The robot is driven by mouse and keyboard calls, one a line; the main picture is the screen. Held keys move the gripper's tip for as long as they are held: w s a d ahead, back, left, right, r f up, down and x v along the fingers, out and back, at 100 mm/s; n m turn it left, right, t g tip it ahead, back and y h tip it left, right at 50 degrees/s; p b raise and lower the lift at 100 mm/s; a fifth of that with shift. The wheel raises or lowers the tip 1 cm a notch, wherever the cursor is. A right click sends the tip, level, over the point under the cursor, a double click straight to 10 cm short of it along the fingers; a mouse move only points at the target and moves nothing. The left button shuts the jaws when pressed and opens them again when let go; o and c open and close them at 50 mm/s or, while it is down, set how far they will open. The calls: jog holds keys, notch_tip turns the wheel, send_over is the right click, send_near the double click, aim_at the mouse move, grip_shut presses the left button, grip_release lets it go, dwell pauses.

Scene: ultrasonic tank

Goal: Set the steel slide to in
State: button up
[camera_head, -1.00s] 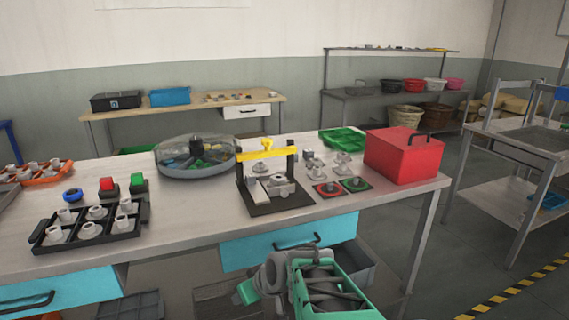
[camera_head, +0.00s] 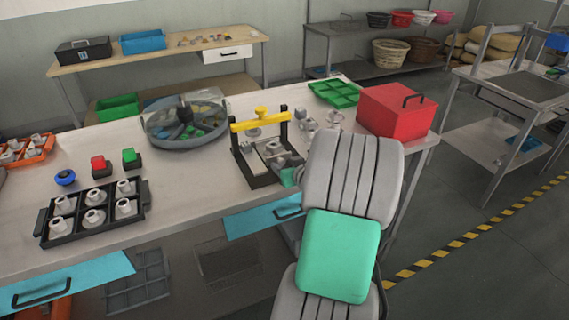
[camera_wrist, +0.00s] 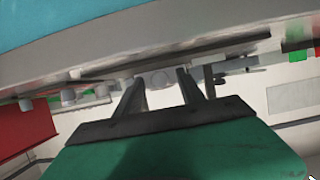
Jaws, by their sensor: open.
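A fixture (camera_head: 266,183) with a black base, black posts and a yellow crossbar stands near the table's front edge. A grey metal block, apparently the steel slide (camera_head: 275,151), sits on the base under the crossbar; how far in it is, I cannot tell. In the wrist view, my gripper (camera_wrist: 164,75) has two dark fingers apart with nothing held between them. A pale grey rounded part shows beyond the fingers, too blurred to name. In the head view my arm covers the fixture's right side and most of my gripper; only a small green part shows beside the base.
A red box (camera_head: 392,113) stands right of the fixture, with a green tray (camera_head: 334,93) behind. A round clear-rimmed tank (camera_head: 187,143) is to the left. A black tray (camera_head: 140,212) of white parts and red, green and blue buttons lie further left. Blue drawers are below.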

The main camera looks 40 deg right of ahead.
jog(key=shift+c, duration=0.6)
grip_shut()
dwell(0.8)
